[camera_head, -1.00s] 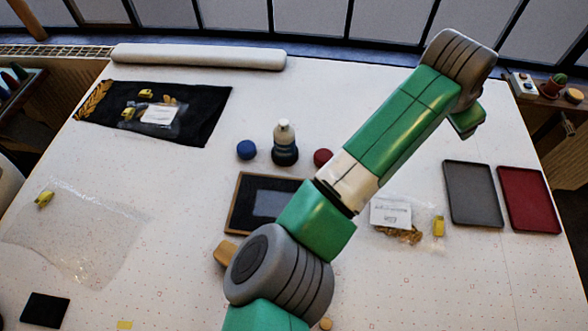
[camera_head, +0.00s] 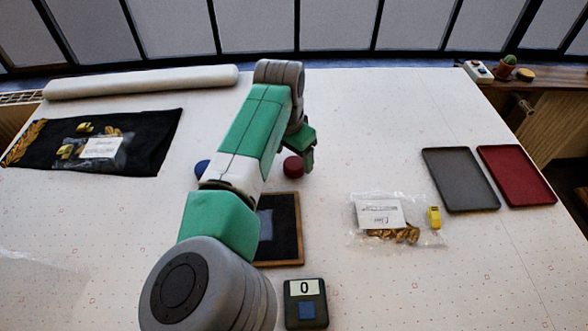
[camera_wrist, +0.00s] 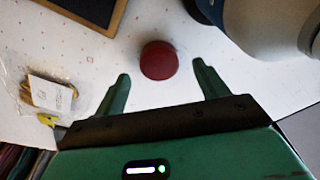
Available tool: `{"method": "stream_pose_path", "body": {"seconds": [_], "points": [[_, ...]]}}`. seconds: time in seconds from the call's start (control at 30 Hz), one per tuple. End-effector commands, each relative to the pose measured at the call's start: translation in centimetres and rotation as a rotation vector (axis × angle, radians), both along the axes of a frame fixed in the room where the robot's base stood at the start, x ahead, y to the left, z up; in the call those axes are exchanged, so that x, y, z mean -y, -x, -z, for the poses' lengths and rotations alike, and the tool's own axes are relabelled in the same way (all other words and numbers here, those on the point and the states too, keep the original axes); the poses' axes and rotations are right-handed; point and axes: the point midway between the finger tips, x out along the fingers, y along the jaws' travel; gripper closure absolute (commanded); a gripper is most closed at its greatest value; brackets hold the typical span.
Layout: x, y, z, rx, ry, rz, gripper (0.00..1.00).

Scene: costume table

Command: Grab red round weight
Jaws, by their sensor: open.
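The red round weight (camera_head: 293,167) stands on the white table, just beside my gripper (camera_head: 307,160) in the head view. In the wrist view the red round weight (camera_wrist: 159,60) lies ahead of and between the two green fingertips of my gripper (camera_wrist: 161,70). The fingers are spread wide and nothing is held. The weight's height relative to the fingers is hard to judge. A blue round weight (camera_head: 202,168) is partly hidden behind my arm.
A wood-framed dark board (camera_head: 299,250) lies partly under my arm's view. A scale reading 0 (camera_head: 306,305), a clear bag with gold trim (camera_head: 385,220), a grey tray (camera_head: 460,180) and a red tray (camera_head: 517,175) are around. In the wrist view a large rounded object (camera_wrist: 270,25) is close by.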

Motion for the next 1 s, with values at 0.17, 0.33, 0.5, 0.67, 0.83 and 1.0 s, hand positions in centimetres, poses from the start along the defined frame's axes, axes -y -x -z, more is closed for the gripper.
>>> {"method": "stream_pose_path", "body": {"seconds": [0.17, 0.33, 0.5, 0.67, 0.83, 1.0], "points": [[0.3, -0.3, 2.3, 0.001, 0.001, 0.001, 0.27], [0.2, -0.3, 2.3, 0.001, 0.001, 0.0, 0.27], [0.3, -0.3, 2.3, 0.001, 0.001, 0.0, 0.51], [0.3, -0.3, 2.3, 0.001, 0.001, 0.001, 0.82], [0.3, -0.3, 2.2, 0.002, 0.0, 0.001, 0.86], [0.3, -0.3, 1.5, 0.003, 0.003, 0.001, 0.86]]}}
